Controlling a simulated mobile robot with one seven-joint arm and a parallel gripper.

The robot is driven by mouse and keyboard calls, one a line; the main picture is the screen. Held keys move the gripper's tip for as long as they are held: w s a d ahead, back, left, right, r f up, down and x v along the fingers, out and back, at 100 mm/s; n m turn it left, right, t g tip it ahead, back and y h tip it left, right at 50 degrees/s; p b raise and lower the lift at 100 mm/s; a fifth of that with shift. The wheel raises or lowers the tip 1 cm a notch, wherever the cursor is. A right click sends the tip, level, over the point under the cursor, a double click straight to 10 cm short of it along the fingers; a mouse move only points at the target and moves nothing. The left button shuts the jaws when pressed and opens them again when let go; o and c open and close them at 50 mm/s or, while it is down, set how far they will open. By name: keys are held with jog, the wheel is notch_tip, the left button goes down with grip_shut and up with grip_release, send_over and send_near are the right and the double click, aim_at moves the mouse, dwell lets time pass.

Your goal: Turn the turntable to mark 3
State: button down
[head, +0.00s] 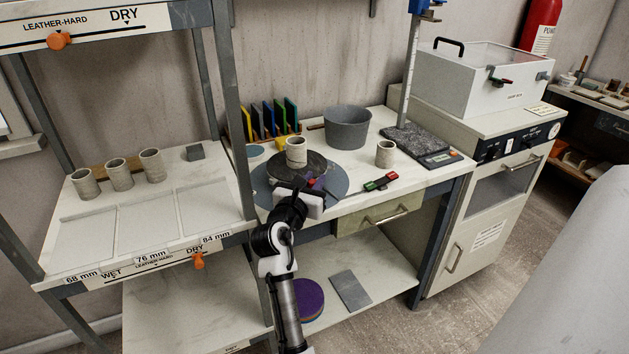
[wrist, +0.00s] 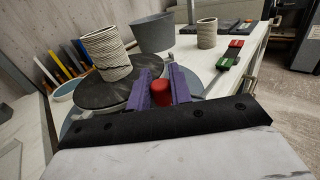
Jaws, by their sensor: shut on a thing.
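The turntable (head: 291,171) is a dark disc above a wider blue-grey plate (head: 263,195) on the workbench. It also shows in the wrist view (wrist: 95,95). A ribbed clay cylinder (head: 296,151) stands upright on the disc; it also shows in the wrist view (wrist: 103,50). My gripper (head: 313,185) is at the disc's near right edge. Its purple fingers (wrist: 160,88) are shut on a red knob (wrist: 161,93) at the rim, one finger on each side. No mark numbers are readable, and my gripper hides part of the near rim.
A grey bucket (head: 347,128) stands behind the turntable. A second clay cylinder (head: 385,154) and a red-and-green block (head: 381,182) are to its right. Upright coloured boards (head: 272,118) are at the back left. A shelf post (head: 232,110) is close on the left.

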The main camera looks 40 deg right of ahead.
jog(key=a+m+g, duration=0.1)
jog(key=w+a+g+h, duration=0.1)
jog(key=shift+m+g+p, duration=0.3)
jog(key=shift+m+p, duration=0.05)
jog(key=shift+m, duration=0.05)
jog(key=shift+a+m+g+h, duration=0.3)
jog(key=shift+m+g, duration=0.1)
jog(key=shift+g, duration=0.2)
jog(key=c, duration=1.3)
grip_release()
notch_tip(320, 180, up, 20)
jog(key=shift+b, duration=0.4)
